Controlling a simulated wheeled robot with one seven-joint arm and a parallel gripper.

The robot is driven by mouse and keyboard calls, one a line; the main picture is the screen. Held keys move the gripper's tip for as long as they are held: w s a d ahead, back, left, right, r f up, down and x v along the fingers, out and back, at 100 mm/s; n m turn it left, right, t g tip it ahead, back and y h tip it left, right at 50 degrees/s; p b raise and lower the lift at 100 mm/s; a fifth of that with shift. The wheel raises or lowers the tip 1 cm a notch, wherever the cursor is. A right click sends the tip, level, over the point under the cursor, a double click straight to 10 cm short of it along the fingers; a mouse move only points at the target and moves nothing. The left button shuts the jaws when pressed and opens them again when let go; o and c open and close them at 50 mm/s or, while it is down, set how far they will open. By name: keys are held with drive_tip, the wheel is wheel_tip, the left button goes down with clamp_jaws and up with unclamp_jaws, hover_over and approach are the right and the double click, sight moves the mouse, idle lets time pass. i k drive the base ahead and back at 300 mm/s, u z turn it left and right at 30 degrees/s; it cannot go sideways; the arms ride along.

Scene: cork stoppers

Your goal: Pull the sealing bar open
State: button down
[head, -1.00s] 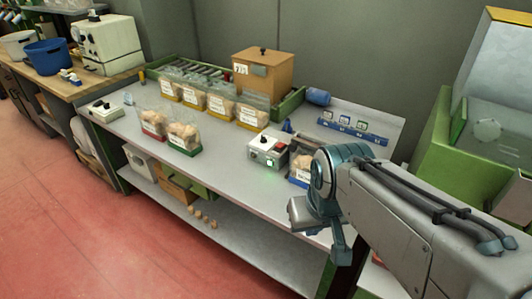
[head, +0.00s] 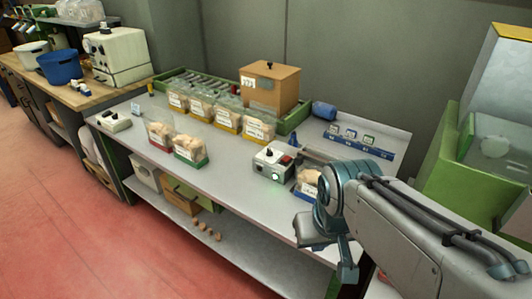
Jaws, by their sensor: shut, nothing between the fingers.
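A grey bar (head: 318,154), which looks like the sealing bar, runs right from behind the box. Its right end is hidden behind my arm. A bag of corks (head: 307,181) on a blue base sits beside the box, partly covered by my wrist. My gripper (head: 346,270) hangs at the bench's front edge, nearer the camera than the bar and apart from it in the picture. It looks shut and empty; its fingertips are not clear.
Bags of corks on red (head: 158,133), green (head: 189,146) and yellow (head: 258,125) bases stand left. A wooden box (head: 270,88) is at the back. A blue roll (head: 324,111) lies behind the bar. A green machine (head: 480,150) stands right. The bench's front middle is clear.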

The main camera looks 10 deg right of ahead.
sight(301, 155)
drive_tip(key=u, duration=0.4)
drive_tip(key=k, duration=0.5)
drive_tip(key=u, duration=0.7)
drive_tip(key=i, duration=0.95)
drive_tip(key=z, duration=1.05)
drive_tip(key=i, duration=0.35)
drive_tip(key=z, duration=1.3)
